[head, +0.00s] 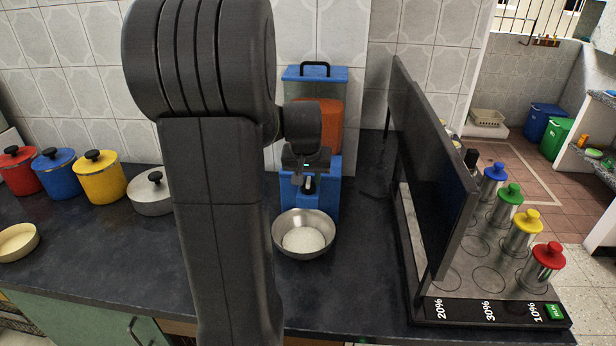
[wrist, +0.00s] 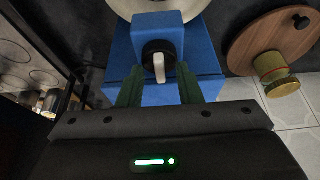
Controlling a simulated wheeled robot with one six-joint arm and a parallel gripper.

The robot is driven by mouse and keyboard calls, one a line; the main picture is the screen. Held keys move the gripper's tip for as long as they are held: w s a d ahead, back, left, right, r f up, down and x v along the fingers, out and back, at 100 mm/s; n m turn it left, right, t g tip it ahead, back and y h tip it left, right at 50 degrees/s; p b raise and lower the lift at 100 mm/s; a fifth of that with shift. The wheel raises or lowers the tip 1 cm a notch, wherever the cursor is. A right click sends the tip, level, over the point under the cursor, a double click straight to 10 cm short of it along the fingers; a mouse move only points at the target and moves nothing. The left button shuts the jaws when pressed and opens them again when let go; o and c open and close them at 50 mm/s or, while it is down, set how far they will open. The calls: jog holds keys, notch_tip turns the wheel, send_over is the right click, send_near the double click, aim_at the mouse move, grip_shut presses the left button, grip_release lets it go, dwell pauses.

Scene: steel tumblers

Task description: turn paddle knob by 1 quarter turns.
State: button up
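The paddle knob (wrist: 160,64) shows in the wrist view as a black round dial with a pale upright paddle, on the front of a blue dispenser (wrist: 200,62). In the head view the dispenser (head: 325,205) stands against the tiled wall, with a blue handled lid and an orange-brown fill in its clear upper part. My gripper (wrist: 159,72) is open, its two green fingers at either side of the knob, with a visible gap to the paddle. In the head view my gripper (head: 308,180) is in front of the dispenser and hides most of the knob.
A steel bowl (head: 280,230) with white contents stands below the dispenser. Right of it, a dark upright panel (head: 440,165) borders a rack (head: 470,250) with several coloured-knob tumblers. Coloured canisters (head: 100,180) and a cream bowl (head: 17,242) stand left. Counter (head: 355,290) is clear in front.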

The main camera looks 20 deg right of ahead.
grip_shut()
jog(key=shift+m+b, duration=0.3)
jog(key=shift+m, duration=0.1)
jog(key=m+b, duration=0.1)
jog(key=m+h+b, duration=0.1)
jog(key=shift+w+a+f+m+g, duration=0.15)
jog(key=shift+m+g, duration=0.15)
jog(key=shift+m, duration=0.1)
jog(key=m+g+h+b, duration=0.1)
jog(key=m+b, duration=0.1)
jog(key=m, duration=0.1)
jog(key=shift+w+a+m, duration=0.1)
jog(key=shift+w+m, duration=0.05)
jog(key=shift+m, duration=0.25)
jog(key=m+g, duration=0.1)
jog(key=m, duration=0.1)
jog(key=m+g+b, duration=0.1)
jog(key=m, duration=0.2)
jog(key=shift+w+h, duration=0.2)
jog(key=shift+h, duration=0.1)
jog(key=m+g, duration=0.1)
jog(key=m, duration=0.1)
jog(key=m+g, duration=0.1)
jog(key=m, duration=0.2)
jog(key=shift+w+r+p, duration=0.2)
jog(key=shift+p, duration=0.1)
jog(key=shift+m, duration=0.3)
